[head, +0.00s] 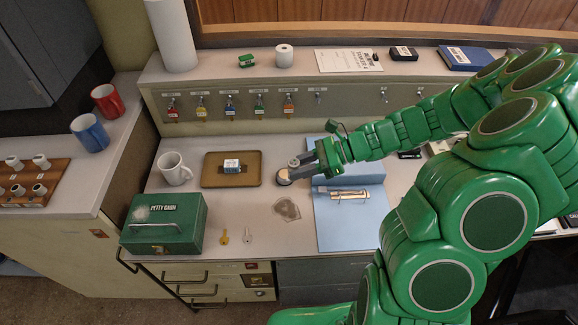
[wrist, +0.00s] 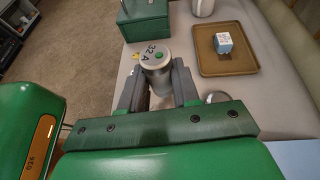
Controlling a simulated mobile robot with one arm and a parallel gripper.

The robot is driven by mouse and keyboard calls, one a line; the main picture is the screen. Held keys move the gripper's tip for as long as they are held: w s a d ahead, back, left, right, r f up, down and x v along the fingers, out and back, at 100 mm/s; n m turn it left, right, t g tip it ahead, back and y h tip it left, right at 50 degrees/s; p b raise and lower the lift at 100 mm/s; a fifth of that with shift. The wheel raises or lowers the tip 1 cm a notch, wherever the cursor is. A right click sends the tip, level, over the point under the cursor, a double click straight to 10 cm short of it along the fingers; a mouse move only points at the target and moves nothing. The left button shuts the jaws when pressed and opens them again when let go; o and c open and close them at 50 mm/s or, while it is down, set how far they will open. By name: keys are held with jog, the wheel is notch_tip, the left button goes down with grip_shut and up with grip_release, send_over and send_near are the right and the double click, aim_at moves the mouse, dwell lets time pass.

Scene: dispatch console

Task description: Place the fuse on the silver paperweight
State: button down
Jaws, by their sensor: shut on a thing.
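The fuse is a silver cylinder with "32 A" and a green dot on its end. It shows in the wrist view (wrist: 155,64) between my gripper's two fingers (wrist: 158,82), which are shut on it. In the head view my gripper (head: 308,161) is over the counter, left of the blue folder, with the fuse (head: 294,162) at its tips. A round silver thing, seemingly the paperweight (head: 284,178), lies just below the gripper in the picture. In the wrist view the paperweight (wrist: 217,97) shows right of the right finger, partly hidden. The fuse appears apart from it.
A brown tray (head: 212,182) with a small blue-white box (head: 232,166) lies to the left.

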jog(key=w+f, duration=0.2)
jog(key=w, duration=0.1)
jog(key=w+a+f, duration=0.1)
jog(key=w+f, duration=0.2)
jog(key=w+a+f, duration=0.1)
jog(key=w+f, duration=0.2)
jog(key=w, duration=0.1)
jog(key=shift+w+f, duration=0.2)
jog(key=shift+f, duration=1.6)
jog(key=shift+f, duration=0.1)
jog(key=c, duration=0.8)
grip_release()
jog(key=shift+s+f, duration=0.1)
jog(key=shift+f, duration=0.05)
